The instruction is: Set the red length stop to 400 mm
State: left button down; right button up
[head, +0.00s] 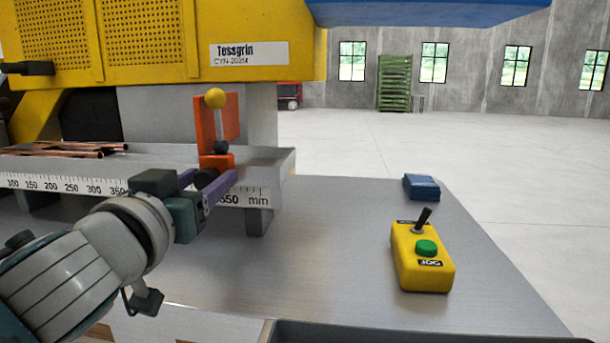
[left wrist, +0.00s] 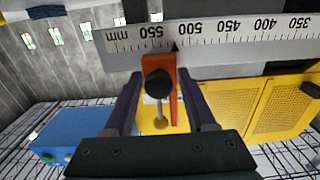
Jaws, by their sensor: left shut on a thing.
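The red length stop (head: 217,161) is an orange-red block with an upright plate, a yellow ball and a black knob. It sits on the measuring rail (head: 270,165), near the right end of the scale (head: 70,185). In the left wrist view the stop (left wrist: 170,66) has a black pointer between the 500 and 550 marks, at roughly 520 mm. My left gripper (head: 208,180) has its purple fingers around the stop's black knob (left wrist: 158,83); it also shows in the left wrist view (left wrist: 162,88). The exact contact is partly hidden. My right gripper is not in view.
Copper tubes (head: 70,149) lie on the rail at the left. The yellow machine (head: 150,40) hangs over it. A yellow control box (head: 422,258) with a lever and green button and a blue object (head: 422,187) stand on the grey table (head: 330,250). The table's middle is clear.

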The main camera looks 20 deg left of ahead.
pick_arm(q)
jog(key=s+a, duration=0.1)
jog(key=a, duration=0.3)
jog(key=s+a+p, duration=0.1)
jog(key=a, duration=0.6)
jog(key=shift+s+a+p, duration=0.35)
jog(key=shift+s+a, duration=0.05)
jog(key=c, duration=0.5)
grip_release()
jog(key=shift+d, duration=0.1)
jog(key=shift+s, duration=0.1)
jog(key=v, duration=0.9)
jog(key=shift+s, duration=0.4)
